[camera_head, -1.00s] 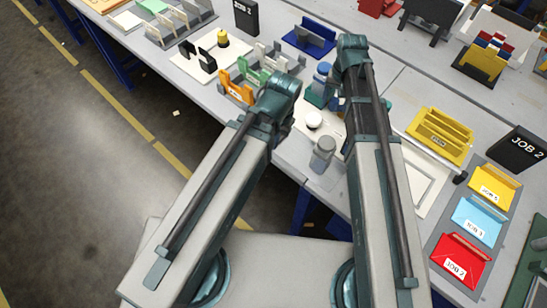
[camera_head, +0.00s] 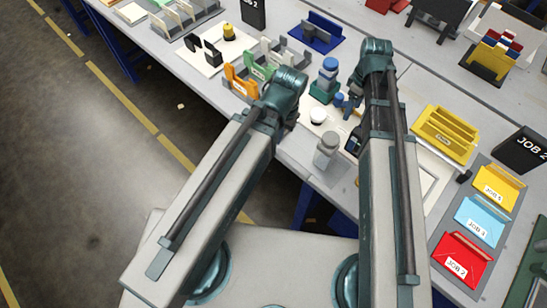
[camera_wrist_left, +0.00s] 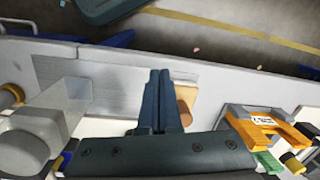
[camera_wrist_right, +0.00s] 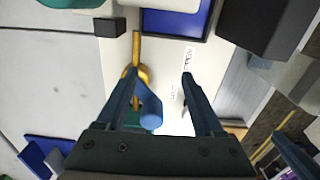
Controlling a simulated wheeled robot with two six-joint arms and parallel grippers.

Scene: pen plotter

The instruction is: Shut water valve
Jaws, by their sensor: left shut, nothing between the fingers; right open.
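In the right wrist view a brass fitting (camera_wrist_right: 136,52) with a blue part (camera_wrist_right: 150,106) stands on a white plate (camera_wrist_right: 172,62); this looks like the water valve. The plate carries OPEN and SHUT style lettering. My right gripper (camera_wrist_right: 158,78) is open, its fingers either side of the fitting and blue part; contact cannot be told. In the head view a small blue part (camera_head: 339,99) shows beside my right gripper (camera_head: 352,108), while the arm hides much of the plate. My left gripper (camera_wrist_left: 160,74) is shut and empty, and it also shows near the bench's front edge (camera_head: 289,118).
A grey cylinder (camera_head: 327,150) stands near the front edge, close to both arms. An orange holder (camera_wrist_left: 262,128) lies beside the left gripper. A yellow rack (camera_head: 444,134) and JOB trays stand at right.

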